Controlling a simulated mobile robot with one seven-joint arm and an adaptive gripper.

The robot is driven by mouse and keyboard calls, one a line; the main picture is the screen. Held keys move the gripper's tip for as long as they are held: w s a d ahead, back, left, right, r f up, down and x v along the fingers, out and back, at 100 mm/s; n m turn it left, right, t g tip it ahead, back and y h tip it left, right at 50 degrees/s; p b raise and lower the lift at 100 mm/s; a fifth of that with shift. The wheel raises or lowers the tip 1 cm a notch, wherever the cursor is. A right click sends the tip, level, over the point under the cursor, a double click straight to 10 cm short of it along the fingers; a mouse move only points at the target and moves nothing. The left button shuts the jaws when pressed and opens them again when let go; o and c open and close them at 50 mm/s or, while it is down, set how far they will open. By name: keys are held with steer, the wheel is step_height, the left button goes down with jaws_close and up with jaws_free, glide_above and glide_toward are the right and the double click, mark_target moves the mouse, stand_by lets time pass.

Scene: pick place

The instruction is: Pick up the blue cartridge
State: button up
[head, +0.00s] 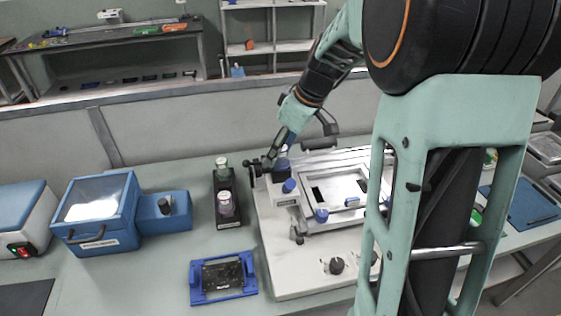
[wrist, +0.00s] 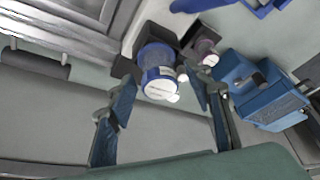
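The blue cartridge (wrist: 158,72) is a short cylinder with a blue band and a white label, standing in a dark holder in the wrist view. In the head view, a blue part of it (head: 283,162) shows beside my gripper, at the back left corner of the white machine; the rest is hidden. My gripper (head: 268,160) points down there. In the wrist view my gripper (wrist: 160,112) is open, with one finger on each side below the cartridge in the picture. A gap shows between the fingers, and nothing is held.
A black rack (head: 228,226) with two capped vials stands left of the white machine (head: 290,265). A blue box (head: 104,212) with a clear lid is farther left, and a blue-framed tray (head: 224,292) lies in front. Bare table shows between them.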

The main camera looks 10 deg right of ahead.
steer(key=c, duration=1.2)
jaws_close()
steer(key=shift+r, duration=0.1)
